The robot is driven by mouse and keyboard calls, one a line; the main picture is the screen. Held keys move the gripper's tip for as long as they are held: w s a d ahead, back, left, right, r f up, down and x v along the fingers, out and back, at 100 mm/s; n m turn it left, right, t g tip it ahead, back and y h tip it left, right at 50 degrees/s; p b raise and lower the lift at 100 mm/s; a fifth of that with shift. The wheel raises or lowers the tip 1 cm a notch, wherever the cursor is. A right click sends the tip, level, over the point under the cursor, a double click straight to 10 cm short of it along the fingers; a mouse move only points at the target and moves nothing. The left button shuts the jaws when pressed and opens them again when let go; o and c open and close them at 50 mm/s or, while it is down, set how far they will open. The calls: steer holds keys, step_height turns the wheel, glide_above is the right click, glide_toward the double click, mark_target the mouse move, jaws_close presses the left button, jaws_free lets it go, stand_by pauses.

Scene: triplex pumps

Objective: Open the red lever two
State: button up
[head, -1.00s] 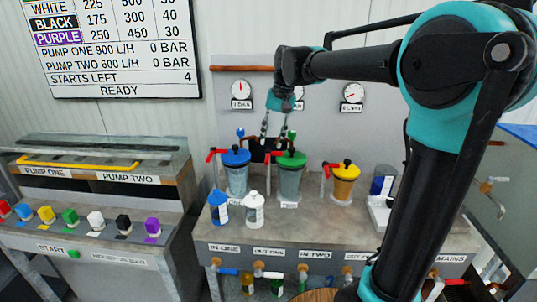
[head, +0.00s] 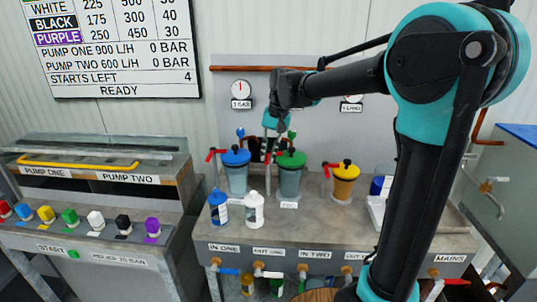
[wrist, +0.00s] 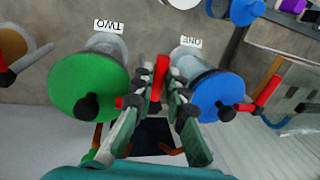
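The red lever of the canister labelled TWO (wrist: 160,78) lies between my gripper's fingers in the wrist view. It also shows in part beside the green lid in the head view (head: 268,157). The green-lidded canister (head: 290,180) stands in the middle of its row; its green lid (wrist: 85,85) is at left in the wrist view. My gripper (wrist: 170,85) points down, open, with one finger on each side of the lever. A narrow gap shows on the right side; contact on the left cannot be told. In the head view, my gripper (head: 273,152) partly hides the lever.
The blue-lidded canister (head: 236,178), labelled ONE, has its own red lever (wrist: 268,90) to the right in the wrist view. A yellow-lidded canister (head: 343,180) stands right. Blue (head: 218,207) and white (head: 254,210) bottles stand in front. Gauges and the back panel are behind.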

jaws_close()
steer(key=shift+a, duration=0.1)
steer(key=shift+w+a+m+t+h, duration=0.3)
steer(key=shift+a+m, duration=0.4)
steer(key=shift+m, duration=1.35)
steer(key=shift+w+a+m+t+h, duration=0.1)
steer(key=shift+w+a+m+t, duration=0.45)
steer(key=shift+m, duration=1.45)
steer(key=shift+w+a+m+t+h, duration=0.2)
steer(key=shift+a+m, duration=0.6)
steer(key=shift+m, duration=1.25)
steer(key=shift+w, duration=0.1)
steer(key=o, duration=0.7)
jaws_free()
